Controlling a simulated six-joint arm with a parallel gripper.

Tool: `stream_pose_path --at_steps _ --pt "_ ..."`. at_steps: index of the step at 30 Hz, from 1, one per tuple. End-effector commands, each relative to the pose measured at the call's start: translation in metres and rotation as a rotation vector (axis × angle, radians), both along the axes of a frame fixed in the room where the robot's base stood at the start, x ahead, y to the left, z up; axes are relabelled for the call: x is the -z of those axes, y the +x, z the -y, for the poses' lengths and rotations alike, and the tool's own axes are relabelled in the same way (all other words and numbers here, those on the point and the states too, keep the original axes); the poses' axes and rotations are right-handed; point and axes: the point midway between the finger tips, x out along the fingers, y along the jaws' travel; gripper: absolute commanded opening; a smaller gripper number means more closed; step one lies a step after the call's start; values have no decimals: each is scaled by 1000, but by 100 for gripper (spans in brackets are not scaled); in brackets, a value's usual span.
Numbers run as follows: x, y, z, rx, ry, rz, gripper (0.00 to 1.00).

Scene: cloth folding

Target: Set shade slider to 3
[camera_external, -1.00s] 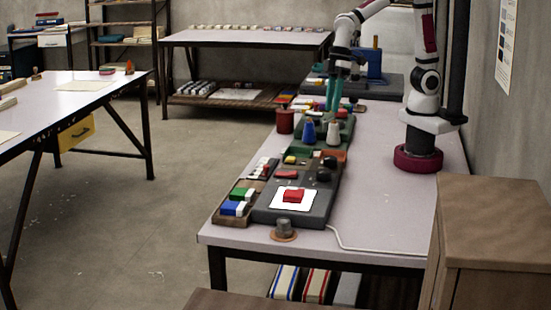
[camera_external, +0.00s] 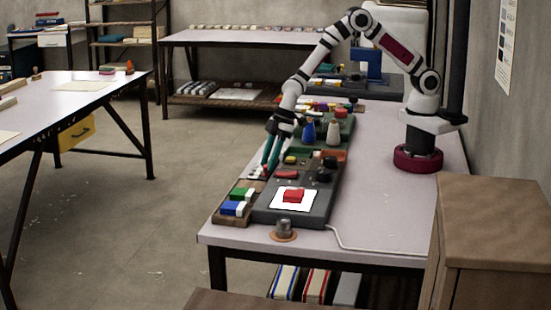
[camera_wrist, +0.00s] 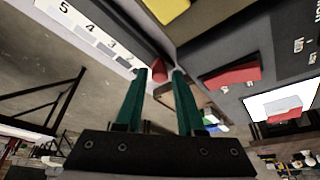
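The shade slider has a pale scale strip (camera_wrist: 90,32) with numbers running from 5 at the upper left down through 4 and 3 toward my fingertips in the wrist view. Its red knob (camera_wrist: 158,68) shows between my fingertips, past the low-number end of the visible scale. My gripper (camera_wrist: 160,74) has its green fingers apart, with a gap on either side of the knob; whether they reach down around it I cannot tell. In the external view my gripper (camera_external: 268,166) points down at the slider panel (camera_external: 255,172), partly hiding it.
A red block (camera_external: 294,195) lies on a white sheet on the dark console (camera_external: 262,212). A tray with green and blue blocks (camera_external: 232,208) is in front of the slider. Blue and white cones (camera_external: 333,133) stand behind. The table's right side (camera_external: 385,210) is mostly clear.

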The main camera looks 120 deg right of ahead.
Motion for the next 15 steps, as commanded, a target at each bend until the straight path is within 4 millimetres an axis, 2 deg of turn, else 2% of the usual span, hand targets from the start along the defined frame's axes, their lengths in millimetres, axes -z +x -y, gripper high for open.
stream_pose_path --at_steps 8,15 --pt "2 1 0 0 0 1 38" --pt "2 1 0 0 0 0 0"
